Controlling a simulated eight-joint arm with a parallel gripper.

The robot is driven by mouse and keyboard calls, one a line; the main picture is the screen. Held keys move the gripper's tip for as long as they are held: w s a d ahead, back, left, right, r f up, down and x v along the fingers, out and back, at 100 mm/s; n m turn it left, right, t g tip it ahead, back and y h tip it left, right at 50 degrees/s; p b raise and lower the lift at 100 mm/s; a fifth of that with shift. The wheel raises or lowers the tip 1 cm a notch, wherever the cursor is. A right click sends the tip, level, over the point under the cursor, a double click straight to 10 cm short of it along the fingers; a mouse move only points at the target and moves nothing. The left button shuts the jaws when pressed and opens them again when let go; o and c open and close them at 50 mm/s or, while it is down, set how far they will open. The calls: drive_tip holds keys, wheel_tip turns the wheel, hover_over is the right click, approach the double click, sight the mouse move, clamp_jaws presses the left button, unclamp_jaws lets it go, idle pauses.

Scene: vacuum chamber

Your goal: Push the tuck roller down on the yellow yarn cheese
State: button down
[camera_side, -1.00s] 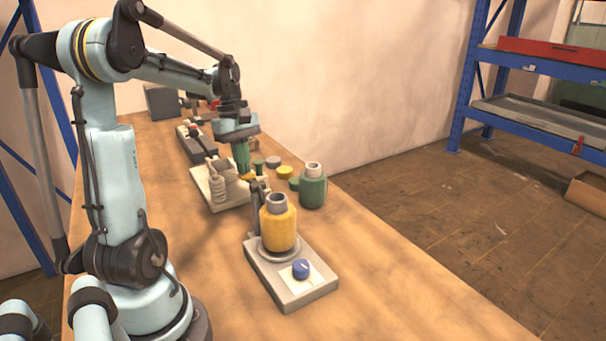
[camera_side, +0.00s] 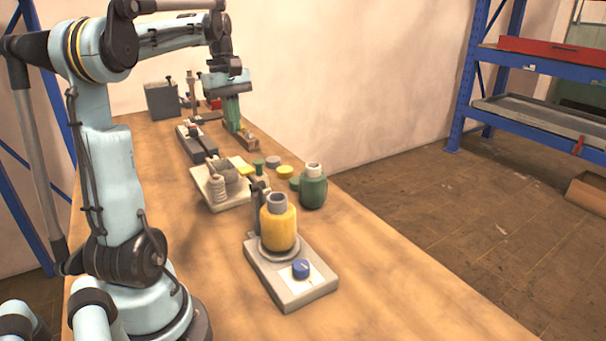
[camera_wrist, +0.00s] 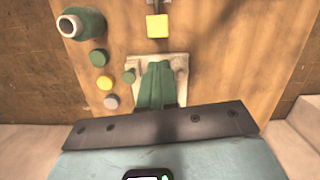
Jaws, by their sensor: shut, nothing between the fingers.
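The yellow yarn cheese (camera_side: 278,228) stands upright on a grey device with a blue knob (camera_side: 301,268) in the side view, its grey core showing on top. A dark upright arm (camera_side: 256,205) stands just behind it on the left; it may carry the tuck roller, but the roller itself is not clear. My gripper (camera_side: 234,128) has long green fingers, shut and empty. It is well beyond the cheese, raised over the far part of the bench. In the wrist view the fingers (camera_wrist: 156,84) point over a pale base; the yellow cheese is not in view.
A cream fixture (camera_side: 217,188) with a yellow block (camera_side: 245,169) lies behind the device. The bench's front right is clear.

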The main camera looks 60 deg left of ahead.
drive_tip(key=shift+r, duration=1.25)
drive_tip(key=w+d+f+m+t+y, duration=0.1)
drive_tip(key=d+f+m+t, duration=0.2)
drive_tip(key=d+f+m, duration=0.3)
drive_tip(key=w+d+f+m+t, duration=0.2)
drive_tip(key=d+f+m+t, duration=0.2)
drive_tip(key=d+m, duration=0.9)
drive_tip(key=d+f, duration=0.1)
drive_tip(key=d, duration=0.7)
drive_tip(key=shift+w+d+f+y, duration=0.15)
drive_tip(key=shift+d+f+y, duration=0.15)
drive_tip(key=shift+f+y, duration=0.1)
